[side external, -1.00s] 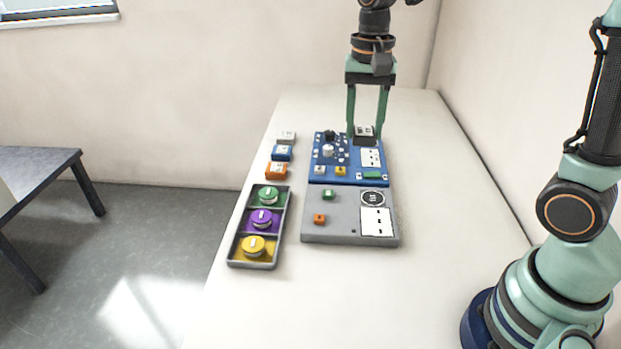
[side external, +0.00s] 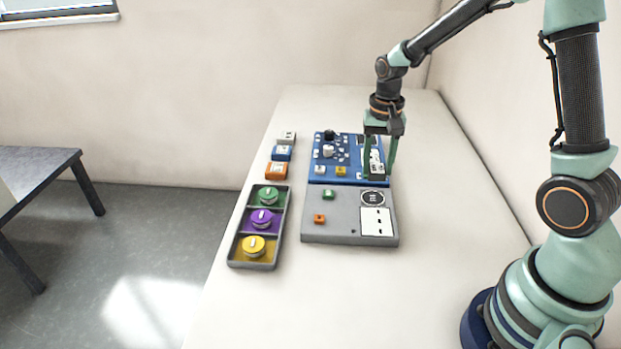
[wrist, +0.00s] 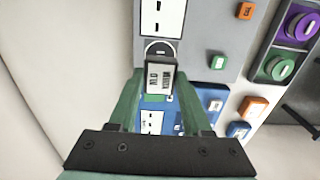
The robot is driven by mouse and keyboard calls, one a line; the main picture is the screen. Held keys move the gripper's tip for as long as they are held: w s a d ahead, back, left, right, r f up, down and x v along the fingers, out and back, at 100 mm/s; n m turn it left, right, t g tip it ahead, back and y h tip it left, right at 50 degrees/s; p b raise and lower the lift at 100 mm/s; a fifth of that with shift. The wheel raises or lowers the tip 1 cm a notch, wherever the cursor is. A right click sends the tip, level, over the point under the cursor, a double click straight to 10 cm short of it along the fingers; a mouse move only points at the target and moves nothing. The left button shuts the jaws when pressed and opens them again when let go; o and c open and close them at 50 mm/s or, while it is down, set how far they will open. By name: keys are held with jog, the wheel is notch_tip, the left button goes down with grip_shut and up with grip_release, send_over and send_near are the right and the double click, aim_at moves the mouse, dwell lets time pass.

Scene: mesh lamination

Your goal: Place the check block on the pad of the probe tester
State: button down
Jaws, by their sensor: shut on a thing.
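My gripper (side external: 379,174) is shut on the check block (side external: 377,161), a dark block with a white lettered label. The block also shows between the fingers in the wrist view (wrist: 160,77). It is held over the front right part of the blue board. The grey panel (side external: 340,234), which looks like the probe tester, carries a round dark pad with a white ring (side external: 373,198). The pad lies just in front of the gripper and looks empty. In the wrist view the pad (wrist: 158,47) shows just beyond the block, which hides part of it.
The blue board (side external: 316,157) with knobs and buttons adjoins the grey panel's back edge. A dark tray (side external: 232,263) with green, purple and yellow round pieces stands left. White, blue (side external: 281,153) and orange (side external: 276,171) blocks sit behind it. The table right of the panels is clear.

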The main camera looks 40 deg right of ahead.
aim_at(373, 198)
jog(key=shift+f, duration=3.1)
jog(key=shift+f, duration=0.1)
jog(key=shift+c, duration=1.7)
grip_release()
